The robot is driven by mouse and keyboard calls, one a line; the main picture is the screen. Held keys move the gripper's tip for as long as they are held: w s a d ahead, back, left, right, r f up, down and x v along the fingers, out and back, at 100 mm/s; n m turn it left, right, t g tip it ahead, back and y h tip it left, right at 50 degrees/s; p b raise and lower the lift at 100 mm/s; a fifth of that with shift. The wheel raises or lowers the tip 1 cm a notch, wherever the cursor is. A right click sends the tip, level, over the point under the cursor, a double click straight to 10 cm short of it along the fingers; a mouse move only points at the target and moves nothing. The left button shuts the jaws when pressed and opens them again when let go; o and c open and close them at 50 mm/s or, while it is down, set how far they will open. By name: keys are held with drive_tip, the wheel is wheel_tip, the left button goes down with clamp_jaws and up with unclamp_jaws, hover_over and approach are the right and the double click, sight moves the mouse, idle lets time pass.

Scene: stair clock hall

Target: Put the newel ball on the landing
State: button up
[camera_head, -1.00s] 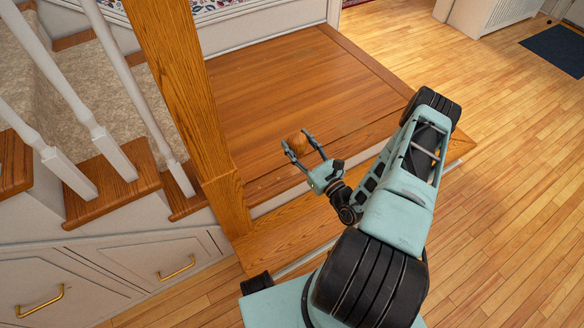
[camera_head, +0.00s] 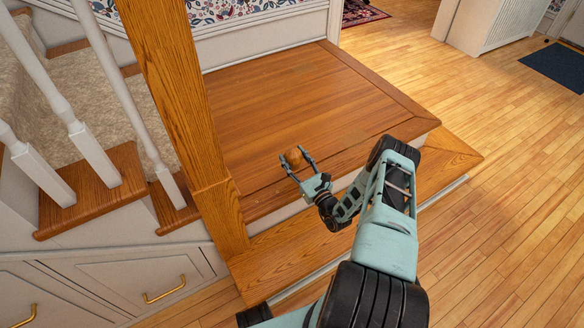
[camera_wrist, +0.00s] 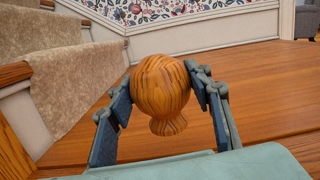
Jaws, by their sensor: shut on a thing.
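The newel ball (camera_head: 293,157) is a round, brown, wood-grained ball with a short neck below it. It also shows large in the wrist view (camera_wrist: 161,86), neck down. My gripper (camera_head: 296,160) is shut on the ball, with one finger on each side; its fingers flank the ball in the wrist view (camera_wrist: 165,95). The landing (camera_head: 270,105) is a broad wooden platform that lies behind and below the ball, and it fills the right of the wrist view (camera_wrist: 255,105). The gap between ball and landing cannot be told exactly.
A thick wooden newel post (camera_head: 185,110) rises left of my gripper. White balusters (camera_head: 95,155) and carpeted stairs (camera_head: 55,115) stand further left. A lower wooden step (camera_head: 450,160) edges the landing. The landing's surface looks clear.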

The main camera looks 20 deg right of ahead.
sight(292, 158)
drive_tip(key=w+f+b, duration=0.1)
drive_tip(key=w+f, duration=0.1)
drive_tip(key=f, duration=0.1)
drive_tip(key=shift+w+d, duration=0.1)
drive_tip(key=shift+w, duration=0.1)
drive_tip(key=shift+w+f+b, duration=0.1)
drive_tip(key=shift+f+b, duration=0.55)
drive_tip(key=shift+f, duration=0.85)
drive_tip(key=o, duration=1.2)
drive_tip(key=shift+f, duration=0.1)
drive_tip(key=p+v, duration=0.2)
drive_tip(key=v, duration=1)
